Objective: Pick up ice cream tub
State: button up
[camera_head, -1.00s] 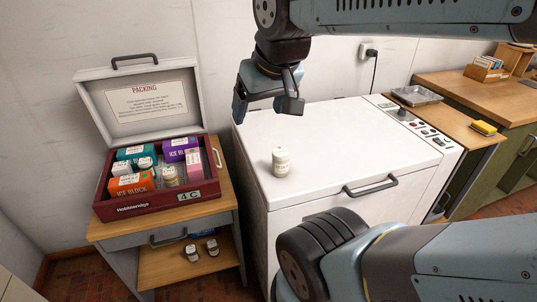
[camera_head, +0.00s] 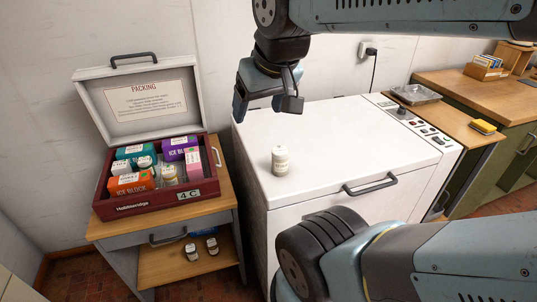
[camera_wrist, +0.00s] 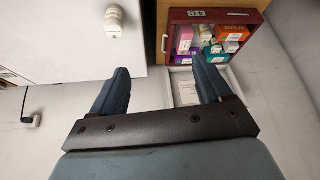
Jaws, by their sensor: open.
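A small white cylindrical tub with a pale printed label (camera_head: 280,160) stands upright on the white lid of a chest unit, near its left front. It also shows at the top of the wrist view (camera_wrist: 114,20), left of my fingers. No writing that I can read marks it as ice cream. My gripper (camera_head: 267,104) is open and empty, hanging above the back left of the lid, clear of the tub. In the wrist view its two dark fingers (camera_wrist: 160,66) are spread wide with nothing between them.
A dark red case (camera_head: 150,207) with its lid raised stands left on a wooden stand, holding coloured ice block boxes and small tubs.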

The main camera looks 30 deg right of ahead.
aim_at(280, 154)
jog(key=z, duration=0.05)
jog(key=k, duration=0.5)
jog(key=u, duration=0.85)
jog(key=k, duration=1.4)
jog(key=z, duration=1.1)
jog(key=i, duration=1)
